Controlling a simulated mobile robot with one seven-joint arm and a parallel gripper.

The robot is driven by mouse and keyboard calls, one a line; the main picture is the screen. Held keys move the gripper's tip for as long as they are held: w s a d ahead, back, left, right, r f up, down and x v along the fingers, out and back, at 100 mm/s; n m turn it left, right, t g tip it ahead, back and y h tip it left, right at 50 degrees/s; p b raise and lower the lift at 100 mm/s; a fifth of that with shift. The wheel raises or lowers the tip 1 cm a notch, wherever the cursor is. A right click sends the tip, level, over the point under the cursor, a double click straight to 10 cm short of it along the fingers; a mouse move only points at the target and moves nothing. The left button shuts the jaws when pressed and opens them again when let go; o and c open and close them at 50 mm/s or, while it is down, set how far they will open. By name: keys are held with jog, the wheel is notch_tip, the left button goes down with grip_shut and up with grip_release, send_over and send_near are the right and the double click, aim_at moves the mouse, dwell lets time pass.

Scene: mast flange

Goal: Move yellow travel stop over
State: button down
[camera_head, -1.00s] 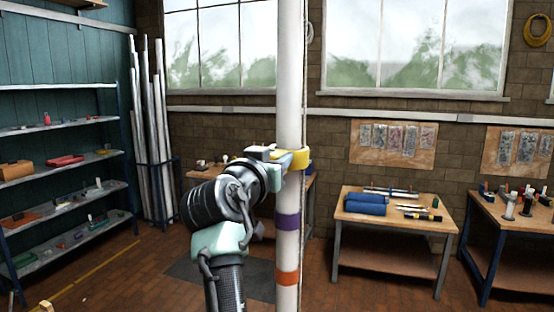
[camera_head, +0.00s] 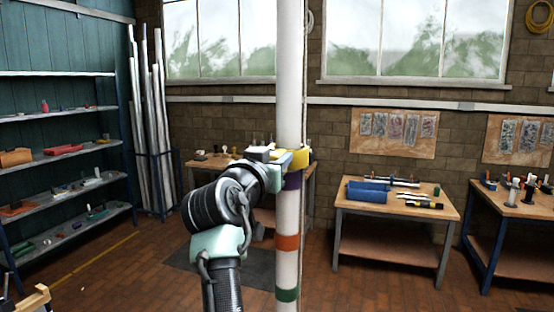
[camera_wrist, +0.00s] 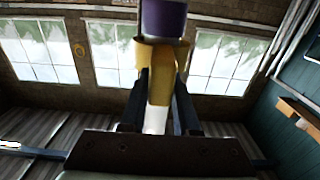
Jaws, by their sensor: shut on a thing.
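A white upright mast (camera_head: 288,80) stands in front of me. The yellow travel stop (camera_head: 300,160) sits around it, directly above a purple band (camera_head: 291,181). My gripper (camera_head: 280,158) is shut on the stop from the left. In the wrist view, which is upside down, my gripper (camera_wrist: 161,88) has its two dark fingers on either side of the stop's yellow tab (camera_wrist: 160,90). The purple band (camera_wrist: 163,18) shows at the top there, against or very near the stop. The stop's far side is hidden.
Below the purple are an orange band (camera_head: 287,243) and a green band (camera_head: 287,295) on the mast. A thin rope (camera_head: 305,110) runs down close to its right side. A bench (camera_head: 400,212) with tools stands at the right, a shelf (camera_head: 60,160) at the left.

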jog(key=c, duration=1)
grip_release()
jog(key=shift+f, duration=0.4)
jog(key=o, duration=0.4)
jog(key=shift+r, duration=0.15)
jog(key=shift+c, duration=0.2)
jog(key=b+v, duration=0.6)
jog(key=v, duration=0.7)
jog(key=shift+r, duration=0.15)
jog(key=s+d+r+n+t+y, duration=0.1)
jog(key=s+r+t, duration=0.3)
jog(key=s, duration=0.6)
jog(key=s+d+r+n+t+y, duration=0.2)
jog(key=s+d+r+t+y, duration=0.1)
jog(key=s, duration=0.7)
notch_tip(320, 180, up, 3)
jog(key=t+y, duration=0.1)
jog(key=t, duration=0.2)
jog(key=shift+d+f+n+y, duration=0.2)
jog(key=shift+d+n+y, duration=0.05)
jog(key=shift+n+y, duration=0.05)
